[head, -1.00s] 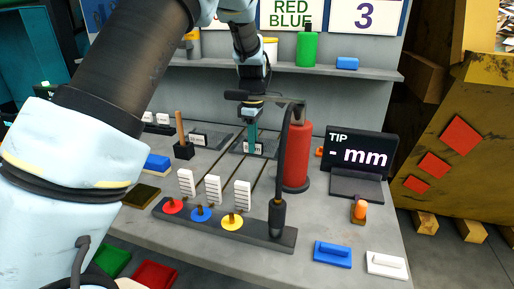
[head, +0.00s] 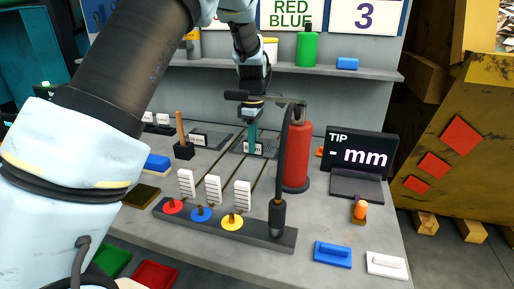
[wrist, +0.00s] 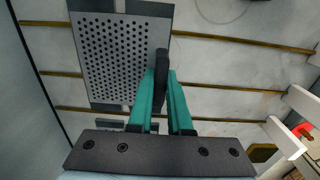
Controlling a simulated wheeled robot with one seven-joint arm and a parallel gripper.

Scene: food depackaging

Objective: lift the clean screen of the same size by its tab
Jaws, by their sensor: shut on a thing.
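My gripper (head: 253,148) is at the back of the bench, pointing down, over a grey perforated screen (head: 268,142). In the wrist view, its two teal fingers (wrist: 163,78) are shut on a dark upright tab (wrist: 162,62) at the right edge of the screen. The screen (wrist: 112,58) shows there as a holed metal sheet with dark end strips. It seems to lie at bench level; any gap beneath it cannot be told. A second screen (head: 210,138) with a white label lies to its left. The held screen's label is partly hidden by the fingers.
A red cylinder (head: 297,155) and a dark bent post (head: 281,180) stand close to the right of my gripper. White stacked pieces (head: 214,188) stand in front. A display (head: 360,150) reads "TIP - mm". A shelf (head: 350,73) runs behind.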

